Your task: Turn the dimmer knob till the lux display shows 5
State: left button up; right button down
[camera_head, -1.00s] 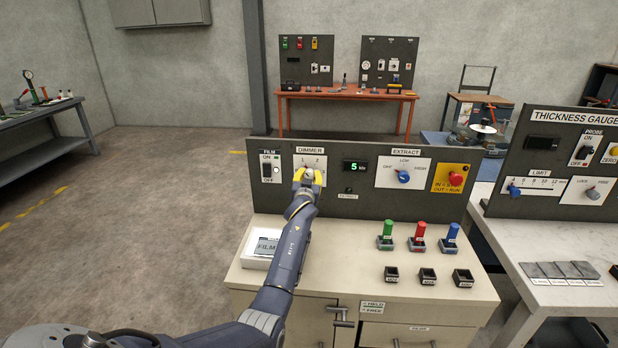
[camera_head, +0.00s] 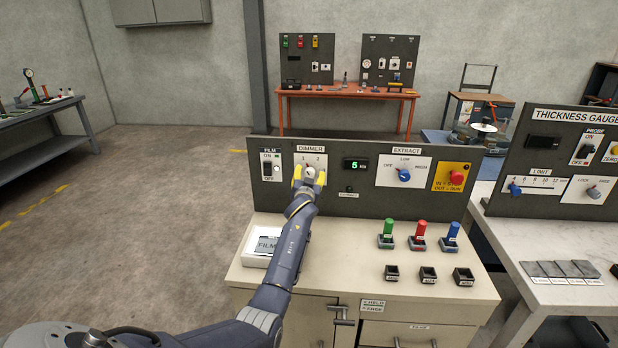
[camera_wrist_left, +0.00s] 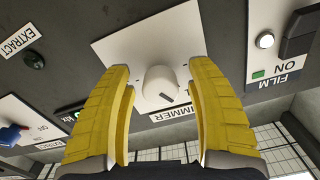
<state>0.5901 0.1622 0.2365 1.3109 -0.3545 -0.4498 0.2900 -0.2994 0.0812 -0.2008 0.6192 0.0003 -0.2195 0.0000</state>
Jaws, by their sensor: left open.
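The dimmer knob (camera_wrist_left: 161,87) is a round white knob with a dark pointer mark, on a white plate labelled DIMMER; it also shows in the head view (camera_head: 310,171). My left gripper (camera_head: 310,176) is in front of the plate. In the left wrist view, its yellow fingers (camera_wrist_left: 163,90) stand open on both sides of the knob, with gaps visible between fingers and knob. The lux display (camera_head: 356,165) on the dark panel reads 5 in green. My right gripper is not in view.
The FILM switch (camera_head: 267,167) is left of the dimmer plate. The EXTRACT knob (camera_head: 404,174) and a red button (camera_head: 456,178) are to the right. Green, red and blue handled pieces stand on the bench top (camera_head: 340,240), near several small black sockets.

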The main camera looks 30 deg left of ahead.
pick_arm(q)
jog(key=v, duration=1.2)
dwell(0.5)
